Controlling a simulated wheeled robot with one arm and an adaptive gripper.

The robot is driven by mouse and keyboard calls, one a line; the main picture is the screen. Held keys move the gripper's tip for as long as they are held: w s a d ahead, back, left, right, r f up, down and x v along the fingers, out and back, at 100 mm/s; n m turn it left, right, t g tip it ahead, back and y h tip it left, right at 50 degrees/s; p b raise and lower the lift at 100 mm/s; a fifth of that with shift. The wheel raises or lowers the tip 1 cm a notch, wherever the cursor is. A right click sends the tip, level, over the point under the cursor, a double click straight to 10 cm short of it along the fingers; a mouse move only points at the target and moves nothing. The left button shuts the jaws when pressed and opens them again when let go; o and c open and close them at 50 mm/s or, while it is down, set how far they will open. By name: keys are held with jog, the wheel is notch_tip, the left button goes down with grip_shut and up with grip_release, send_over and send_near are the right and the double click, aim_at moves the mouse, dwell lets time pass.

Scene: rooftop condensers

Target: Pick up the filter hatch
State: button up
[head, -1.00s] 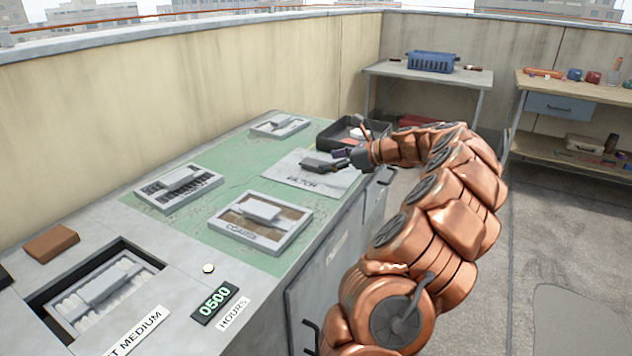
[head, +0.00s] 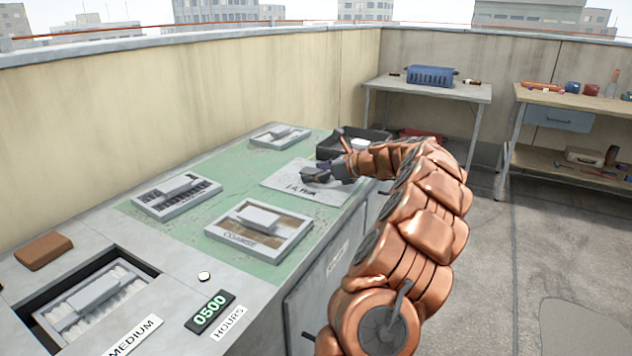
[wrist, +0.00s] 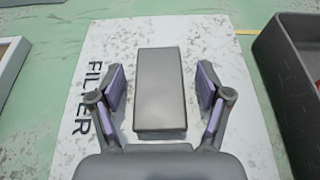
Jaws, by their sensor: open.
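The filter hatch (head: 318,192) is a flat pale panel with worn, dark lettering, lying on the green top of the unit in the head view. In the wrist view the panel (wrist: 75,165) fills the middle and "FILTER" reads along its left side. A dark grey block handle (wrist: 160,75) stands out from it. My gripper (wrist: 160,95) is open, with one finger on each side of the handle and a gap on both sides. In the head view my gripper (head: 322,172) is over the hatch and hides part of it.
A black open bin (head: 372,137) sits just beyond the hatch; its wall (wrist: 285,85) is close on the right in the wrist view. Framed filters, one nearby (head: 259,231), lie on the green top. A recess (head: 95,298) holds another filter. Benches stand behind.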

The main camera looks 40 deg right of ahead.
jog(key=shift+c, duration=0.3)
grip_shut()
dwell(0.3)
